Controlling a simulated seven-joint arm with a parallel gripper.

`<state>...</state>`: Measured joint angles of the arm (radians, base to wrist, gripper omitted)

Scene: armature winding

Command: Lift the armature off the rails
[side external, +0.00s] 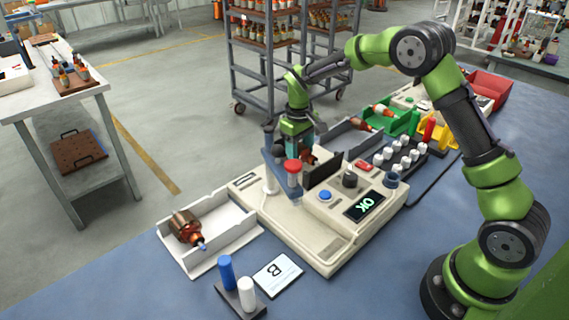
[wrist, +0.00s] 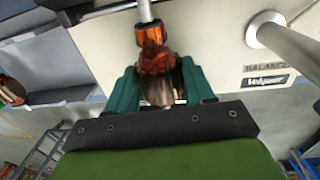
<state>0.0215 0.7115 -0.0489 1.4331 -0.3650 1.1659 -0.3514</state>
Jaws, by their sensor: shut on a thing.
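My gripper (side external: 299,150) is over the cream balancing machine (side external: 300,232). In the wrist view its two teal fingers (wrist: 160,85) are shut on an armature (wrist: 152,55), which has an orange-red end, a copper-brown winding and a pale shaft. In the side view only a small reddish-brown part of this armature (side external: 309,158) shows, behind the machine's parts. The rails are largely hidden, so I cannot tell whether the shaft touches them.
A second armature (side external: 187,228) lies in a white tray (side external: 238,236) left of the machine. A red-topped post (side external: 293,167) and dark plate (side external: 324,172) stand close to my gripper.

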